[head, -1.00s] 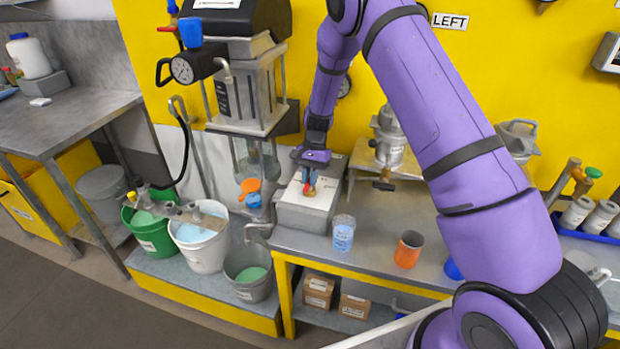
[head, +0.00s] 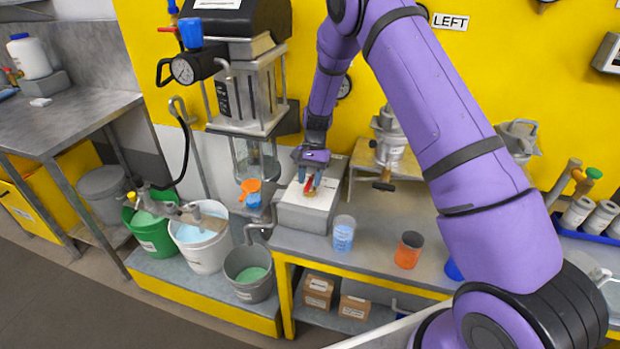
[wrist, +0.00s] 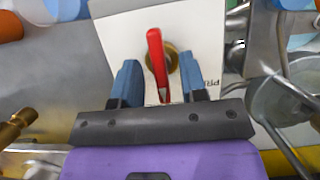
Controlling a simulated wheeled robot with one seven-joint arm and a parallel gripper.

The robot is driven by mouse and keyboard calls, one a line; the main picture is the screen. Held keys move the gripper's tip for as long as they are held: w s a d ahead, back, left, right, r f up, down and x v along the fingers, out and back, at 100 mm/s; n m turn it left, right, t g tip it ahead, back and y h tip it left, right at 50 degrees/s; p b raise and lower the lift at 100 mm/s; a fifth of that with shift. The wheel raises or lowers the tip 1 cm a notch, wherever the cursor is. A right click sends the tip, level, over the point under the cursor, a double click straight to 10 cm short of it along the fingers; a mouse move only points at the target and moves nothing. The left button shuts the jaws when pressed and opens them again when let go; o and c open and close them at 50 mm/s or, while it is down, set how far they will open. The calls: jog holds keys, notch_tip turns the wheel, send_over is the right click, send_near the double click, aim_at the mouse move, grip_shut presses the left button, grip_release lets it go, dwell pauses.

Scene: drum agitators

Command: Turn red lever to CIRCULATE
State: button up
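The red lever (wrist: 156,62) sits on a brass hub (wrist: 173,58) over a white plate (wrist: 122,33). In the wrist view it lies nearly along the gripper's axis. It shows small in the head view (head: 309,188), on top of the grey box (head: 300,218). My gripper (wrist: 158,64) has its two blue fingers on either side of the lever, with gaps between them and it, so it is open. In the head view my gripper (head: 311,182) is right over the box. Part of a printed word, "PRI", shows beside the right finger; I cannot see a CIRCULATE mark.
A glass of blue liquid (head: 343,234) and an orange cup (head: 408,250) stand on the bench right of the box. A metal vessel with a tap (head: 388,140) stands behind. The glass column (head: 256,160) and several buckets are to the left.

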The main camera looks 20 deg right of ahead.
jog(key=v, duration=1)
jog(key=shift+r, duration=0.35)
jog(key=shift+w+d, duration=0.1)
jog(key=shift+d, duration=0.05)
dwell(0.8)
